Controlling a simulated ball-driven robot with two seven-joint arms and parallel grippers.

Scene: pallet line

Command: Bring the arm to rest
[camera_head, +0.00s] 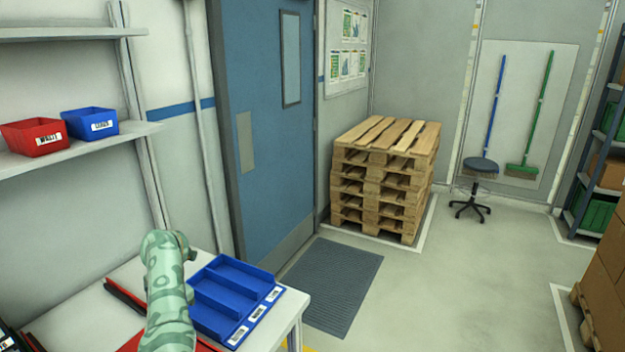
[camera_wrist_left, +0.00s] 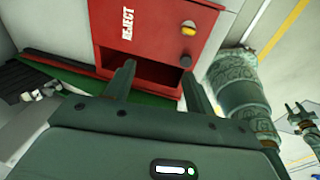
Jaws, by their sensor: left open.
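In the left wrist view my left gripper (camera_wrist_left: 162,84) is open, its two dark fingers apart with nothing seen between them. Past the fingertips is a red box (camera_wrist_left: 170,30) marked REJECT, with a dark opening, a yellow lamp and a dark knob. I cannot tell whether the fingers touch it. In the head view a green patterned arm link of mine (camera_head: 167,290) stands over the table at bottom left, and no gripper shows there. At the right edge of the wrist view is a small pronged end (camera_wrist_left: 298,116), perhaps my right gripper; its jaw state is unclear.
A blue divided tray (camera_head: 232,338) lies on the white table (camera_head: 290,303) beside my arm. A shelf (camera_head: 20,165) above holds a red bin (camera_head: 35,138) and a blue bin (camera_head: 90,122). A dark mat (camera_head: 335,285), stacked pallets (camera_head: 385,180) and a stool (camera_head: 480,166) stand beyond; open floor lies right.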

